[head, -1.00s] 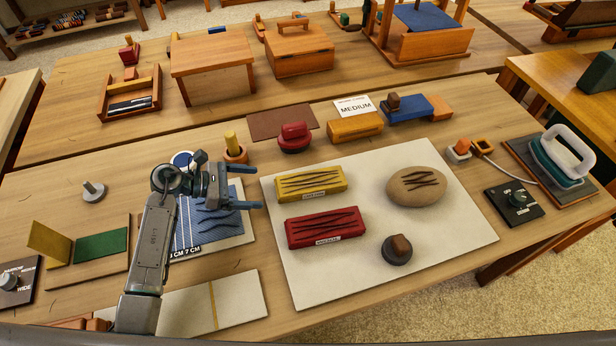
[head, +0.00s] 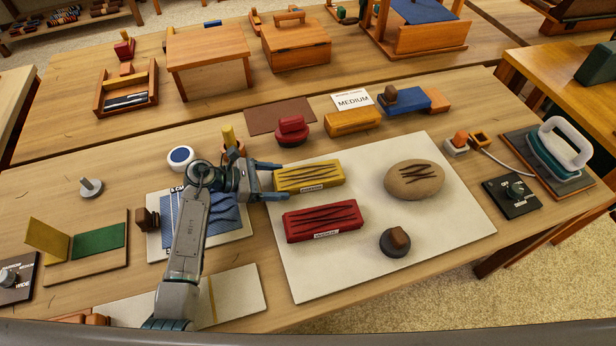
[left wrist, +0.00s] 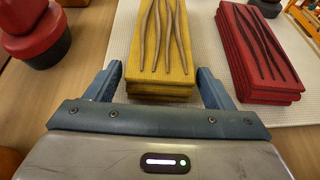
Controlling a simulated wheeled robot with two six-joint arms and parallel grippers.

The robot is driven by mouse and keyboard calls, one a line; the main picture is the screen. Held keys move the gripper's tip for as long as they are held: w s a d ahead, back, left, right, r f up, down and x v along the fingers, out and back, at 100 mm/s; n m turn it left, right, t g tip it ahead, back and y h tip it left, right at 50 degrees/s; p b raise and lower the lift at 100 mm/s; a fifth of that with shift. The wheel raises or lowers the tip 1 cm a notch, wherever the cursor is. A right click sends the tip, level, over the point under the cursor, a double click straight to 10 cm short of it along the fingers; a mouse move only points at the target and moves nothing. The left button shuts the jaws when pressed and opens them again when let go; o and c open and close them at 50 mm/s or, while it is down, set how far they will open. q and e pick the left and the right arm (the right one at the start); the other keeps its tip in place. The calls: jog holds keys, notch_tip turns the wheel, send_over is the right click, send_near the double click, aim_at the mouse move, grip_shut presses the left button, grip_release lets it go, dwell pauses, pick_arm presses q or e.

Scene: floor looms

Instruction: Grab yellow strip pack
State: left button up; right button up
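The yellow strip pack (head: 312,175), a stack with dark wavy strips on top, lies on the white board (head: 330,274) near its upper left. My left gripper (head: 274,180) is open at the pack's left end. In the left wrist view the open fingers of the gripper (left wrist: 155,92) stand on both sides of the near end of the yellow pack (left wrist: 160,45), with a gap on each side. The red strip pack (head: 323,221) lies just below the yellow one, and to its right in the wrist view (left wrist: 258,50). My right gripper is in neither view.
A red knobbed piece (head: 292,131) stands just above the yellow pack. A tan oval pad (head: 413,181) and a dark round knob (head: 394,243) lie on the board to the right. An orange cup with a yellow peg (head: 229,138) stands behind my left wrist.

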pick_arm(q)
jog(key=c, duration=0.7)
jog(key=shift+c, duration=0.2)
